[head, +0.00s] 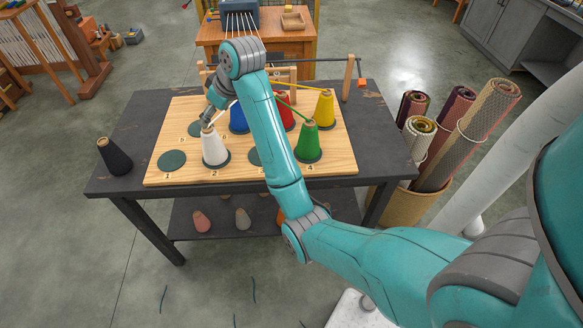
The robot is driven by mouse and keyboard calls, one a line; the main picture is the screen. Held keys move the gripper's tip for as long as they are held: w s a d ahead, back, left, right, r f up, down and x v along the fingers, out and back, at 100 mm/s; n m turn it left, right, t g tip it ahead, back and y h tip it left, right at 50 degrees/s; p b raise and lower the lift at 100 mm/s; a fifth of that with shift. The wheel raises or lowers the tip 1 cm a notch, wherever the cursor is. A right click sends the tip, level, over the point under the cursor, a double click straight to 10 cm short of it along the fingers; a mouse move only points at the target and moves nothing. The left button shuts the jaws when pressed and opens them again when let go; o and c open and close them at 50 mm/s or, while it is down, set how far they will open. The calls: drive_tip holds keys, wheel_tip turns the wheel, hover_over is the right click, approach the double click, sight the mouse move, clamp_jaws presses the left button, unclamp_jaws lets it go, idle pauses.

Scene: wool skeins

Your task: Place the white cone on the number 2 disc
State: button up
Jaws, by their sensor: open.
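The white cone (215,149) stands upright at the front of the wooden board. It is over a dark green disc (228,160) whose rim shows around its base, and the label in front looks like a 2. My gripper (207,124) is open and right above the cone's tip, at its upper left. The fingers are small and dark here, so I cannot tell whether they touch the cone.
The board (330,167) also bears a blue cone (238,120), a red cone (285,112), a yellow cone (325,108) and a green cone (308,144). An empty disc (172,161) lies front left. A black cone (114,157) stands on the dark table (140,118). My arm crosses the board.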

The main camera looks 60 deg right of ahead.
drive_tip(key=s+a+f+m+t, duration=0.15)
drive_tip(key=a+f, duration=0.25)
drive_tip(key=f, duration=0.4)
drive_tip(key=s+a+f+n, duration=0.1)
drive_tip(key=s+a+f, duration=0.25)
drive_tip(key=f, duration=0.45)
drive_tip(key=s+a+f+m+t+h, duration=0.1)
drive_tip(key=s+a+f, duration=0.3)
drive_tip(key=s, duration=0.2)
drive_tip(key=s+a+f+t, duration=0.1)
drive_tip(key=s+a+f, duration=0.35)
drive_tip(key=s, duration=0.25)
drive_tip(key=s+a+r+t, duration=0.1)
drive_tip(key=s+a, duration=0.1)
drive_tip(key=s, duration=0.6)
drive_tip(key=s+a+t, duration=0.1)
drive_tip(key=s+a, duration=0.1)
drive_tip(key=s, duration=0.6)
drive_tip(key=s+a+r+t, duration=0.2)
drive_tip(key=s+r, duration=0.9)
drive_tip(key=s, duration=0.3)
drive_tip(key=shift+n+t+y, duration=0.3)
drive_tip(key=shift+n+t, duration=0.05)
